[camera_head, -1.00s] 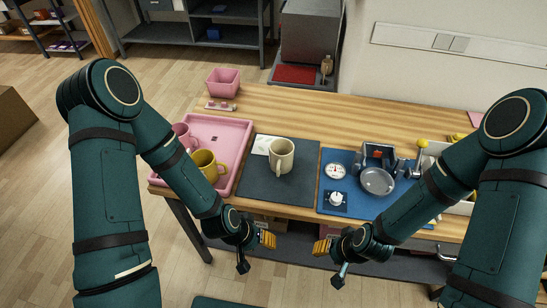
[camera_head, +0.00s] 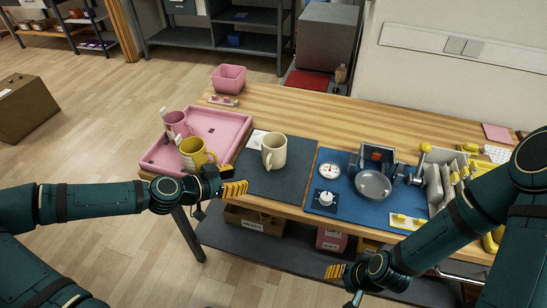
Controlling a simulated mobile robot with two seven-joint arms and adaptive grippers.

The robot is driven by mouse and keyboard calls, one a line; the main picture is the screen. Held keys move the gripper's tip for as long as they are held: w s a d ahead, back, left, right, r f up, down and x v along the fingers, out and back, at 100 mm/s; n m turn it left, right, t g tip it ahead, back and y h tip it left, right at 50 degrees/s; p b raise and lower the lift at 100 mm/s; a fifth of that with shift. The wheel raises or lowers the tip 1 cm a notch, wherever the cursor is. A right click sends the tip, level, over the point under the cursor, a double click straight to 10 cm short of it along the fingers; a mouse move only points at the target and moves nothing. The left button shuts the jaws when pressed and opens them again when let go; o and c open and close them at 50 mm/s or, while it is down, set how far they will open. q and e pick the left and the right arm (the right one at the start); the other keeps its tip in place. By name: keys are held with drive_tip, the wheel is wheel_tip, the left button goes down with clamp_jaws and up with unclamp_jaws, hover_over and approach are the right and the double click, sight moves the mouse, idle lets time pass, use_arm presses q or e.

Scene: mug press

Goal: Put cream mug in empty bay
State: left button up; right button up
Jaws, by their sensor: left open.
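The cream mug (camera_head: 273,152) stands upright on a dark grey mat (camera_head: 270,181) near the middle of the table, its handle towards me. A pink tray (camera_head: 222,130) to its left holds a pink mug (camera_head: 176,126) and a yellow mug (camera_head: 193,153); its back right part is free of mugs. My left gripper (camera_head: 235,189), with yellow fingers, is open and empty at the mat's front left edge, apart from the cream mug. My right gripper (camera_head: 334,271) is low in front of the table, away from the mugs; its finger gap cannot be made out.
A blue mat (camera_head: 345,202) on the right carries a press with a round metal plate (camera_head: 373,184), a dial gauge (camera_head: 329,171) and a knob. A pink bin (camera_head: 228,78) stands at the back left. Dividers (camera_head: 440,185) stand at the right.

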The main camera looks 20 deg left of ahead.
sight(268, 166)
use_arm(q)
drive_tip(key=b+x, duration=0.1)
drive_tip(key=x, duration=0.3)
drive_tip(key=w+b+x, duration=0.1)
drive_tip(key=x, duration=0.3)
drive_tip(key=a+b+x, duration=0.1)
drive_tip(key=x, duration=0.4)
drive_tip(key=shift+w+a+r, duration=0.15)
drive_tip(key=shift+r, duration=0.15)
clamp_jaws()
drive_tip(key=shift+t, duration=0.3)
